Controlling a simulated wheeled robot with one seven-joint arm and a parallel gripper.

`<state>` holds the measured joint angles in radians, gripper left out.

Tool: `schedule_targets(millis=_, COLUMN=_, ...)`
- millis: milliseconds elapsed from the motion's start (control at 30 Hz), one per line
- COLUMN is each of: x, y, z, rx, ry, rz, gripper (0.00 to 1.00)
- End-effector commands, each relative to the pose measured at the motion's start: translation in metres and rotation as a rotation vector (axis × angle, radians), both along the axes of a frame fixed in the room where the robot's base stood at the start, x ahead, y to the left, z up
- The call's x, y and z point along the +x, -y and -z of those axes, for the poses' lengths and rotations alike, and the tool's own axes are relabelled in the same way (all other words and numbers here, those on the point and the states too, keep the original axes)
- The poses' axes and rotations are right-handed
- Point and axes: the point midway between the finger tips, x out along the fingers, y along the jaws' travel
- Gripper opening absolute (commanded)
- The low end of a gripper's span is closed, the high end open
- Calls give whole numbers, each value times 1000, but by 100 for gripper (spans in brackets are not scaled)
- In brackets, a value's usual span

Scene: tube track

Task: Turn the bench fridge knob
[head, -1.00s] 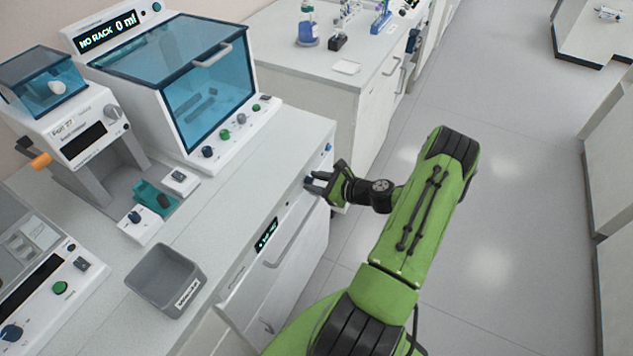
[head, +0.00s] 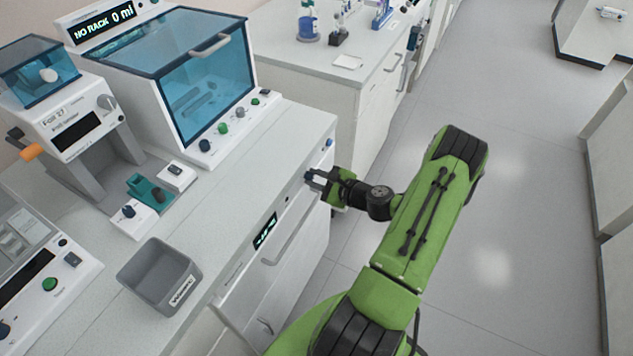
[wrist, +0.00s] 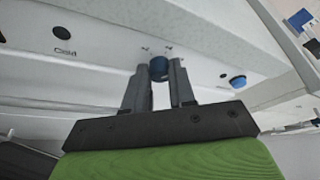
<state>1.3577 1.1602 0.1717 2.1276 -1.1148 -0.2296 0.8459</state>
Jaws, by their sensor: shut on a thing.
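The bench fridge (head: 285,255) is built into the front of the white bench, with a small dark display and a long handle. Its dark blue knob (wrist: 159,68) shows in the wrist view on the front panel, between my fingertips. My gripper (wrist: 160,82) is shut on the knob, one finger on each side. In the head view my gripper (head: 313,180) reaches the bench front from the right, and it hides the knob there.
A second blue knob (wrist: 237,81) sits to the right on the same panel. A grey bin (head: 160,277) and a blue-windowed cabinet (head: 205,85) stand on the bench top. The floor (head: 500,200) right of my arm is clear.

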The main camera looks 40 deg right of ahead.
Motion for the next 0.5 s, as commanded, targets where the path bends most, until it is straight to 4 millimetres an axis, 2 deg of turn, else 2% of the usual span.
schedule_targets(millis=33, x=0, y=0, z=6, rx=-38, ry=17, rz=1, gripper=0)
schedule_targets(millis=500, x=-1, y=-3, z=11, rx=-433, ry=156, rz=0, gripper=0)
